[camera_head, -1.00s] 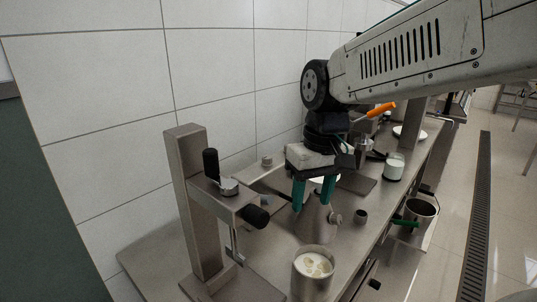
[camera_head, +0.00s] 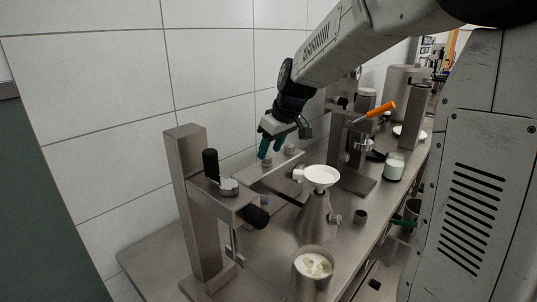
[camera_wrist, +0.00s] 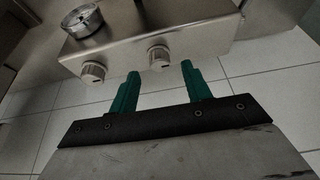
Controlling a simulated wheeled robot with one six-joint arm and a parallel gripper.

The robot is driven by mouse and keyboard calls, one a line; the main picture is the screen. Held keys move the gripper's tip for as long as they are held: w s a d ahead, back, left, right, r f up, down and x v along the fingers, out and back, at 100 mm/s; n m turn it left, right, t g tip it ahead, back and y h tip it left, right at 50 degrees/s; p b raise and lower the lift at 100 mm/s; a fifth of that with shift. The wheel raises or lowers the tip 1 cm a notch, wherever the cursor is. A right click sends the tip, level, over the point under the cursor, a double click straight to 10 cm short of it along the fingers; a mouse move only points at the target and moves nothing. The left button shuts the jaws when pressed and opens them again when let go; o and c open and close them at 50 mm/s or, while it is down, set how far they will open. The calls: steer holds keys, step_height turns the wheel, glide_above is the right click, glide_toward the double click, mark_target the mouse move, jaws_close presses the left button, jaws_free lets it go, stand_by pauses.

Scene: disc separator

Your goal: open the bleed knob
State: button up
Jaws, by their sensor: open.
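A metal box (camera_wrist: 165,25) carries two ribbed round knobs, a left one (camera_wrist: 93,72) and a right one (camera_wrist: 158,56); no label tells me which is the bleed knob. My gripper (camera_wrist: 160,68) is open, its green fingers apart, with the right knob lying between and just beyond the fingertips. I cannot tell whether they touch it. In the head view the same box (camera_head: 262,178) stands near the wall, with my gripper (camera_head: 270,154) above it by the knobs.
A round gauge (camera_wrist: 82,20) sits on the box. A metal cone-shaped vessel with a white bowl (camera_head: 320,175) stands to the right. A stand with black handles (camera_head: 185,200) is at the front left, and a metal cup (camera_head: 313,278) in front. Tiled wall lies behind.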

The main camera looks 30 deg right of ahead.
mark_target(267, 160)
steer(key=shift+x, duration=1.4)
steer(key=c, duration=1)
